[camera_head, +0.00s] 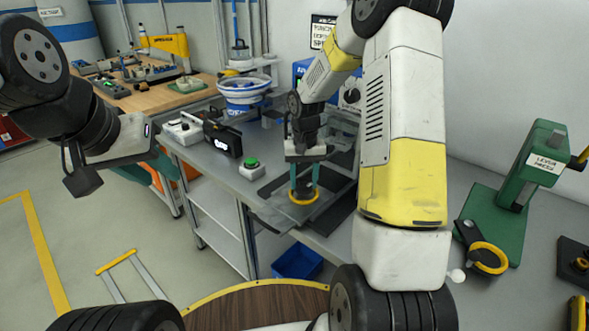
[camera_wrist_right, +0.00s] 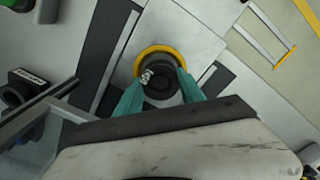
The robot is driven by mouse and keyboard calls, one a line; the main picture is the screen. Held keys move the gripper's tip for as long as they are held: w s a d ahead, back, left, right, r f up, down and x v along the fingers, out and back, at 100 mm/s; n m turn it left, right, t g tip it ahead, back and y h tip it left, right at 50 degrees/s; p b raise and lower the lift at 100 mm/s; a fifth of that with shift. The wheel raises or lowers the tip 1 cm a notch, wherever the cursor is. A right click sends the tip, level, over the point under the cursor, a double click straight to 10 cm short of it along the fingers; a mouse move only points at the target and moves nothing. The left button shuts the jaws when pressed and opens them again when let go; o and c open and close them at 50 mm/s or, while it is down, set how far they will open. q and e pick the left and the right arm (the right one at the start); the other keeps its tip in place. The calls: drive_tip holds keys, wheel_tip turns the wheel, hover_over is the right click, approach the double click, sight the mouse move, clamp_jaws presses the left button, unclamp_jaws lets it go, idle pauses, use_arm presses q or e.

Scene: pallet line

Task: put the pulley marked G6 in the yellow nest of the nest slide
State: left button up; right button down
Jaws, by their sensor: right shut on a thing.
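My right gripper (camera_head: 303,188) points down at the slide on the grey bench, its teal fingers shut on a dark round pulley (camera_wrist_right: 160,88). The pulley has a small pale mark that I cannot read. The yellow nest (camera_head: 312,201) shows as a ring around the pulley's lower end; it also shows in the right wrist view (camera_wrist_right: 158,48). The pulley is over or in the ring; I cannot tell whether it touches the bottom. My left gripper (camera_head: 84,181) hangs at the left over the floor, away from the bench; its jaws are unclear.
A blue-and-white bowl (camera_head: 246,92) stands behind. A green lever press (camera_head: 525,185) is at the right. A blue bin (camera_head: 297,262) sits below the bench.

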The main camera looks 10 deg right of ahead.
sight(304, 183)
drive_tip(key=shift+f, duration=0.3)
drive_tip(key=shift+f, duration=0.25)
drive_tip(key=c, duration=0.7)
unclamp_jaws()
drive_tip(key=shift+r, duration=0.1)
wheel_tip(304, 183, up, 12)
drive_tip(key=r, duration=0.1)
drive_tip(key=s+r+n+t, duration=0.1)
drive_tip(key=s+r+t, duration=0.2)
drive_tip(key=s+r, duration=0.8)
drive_tip(key=s+a+n+t+y, duration=0.1)
drive_tip(key=s+a+t+y, duration=0.1)
drive_tip(key=s, duration=1.1)
drive_tip(key=shift+s+r+t, duration=0.15)
drive_tip(key=shift+r+t, duration=0.25)
drive_tip(key=shift+t, duration=0.2)
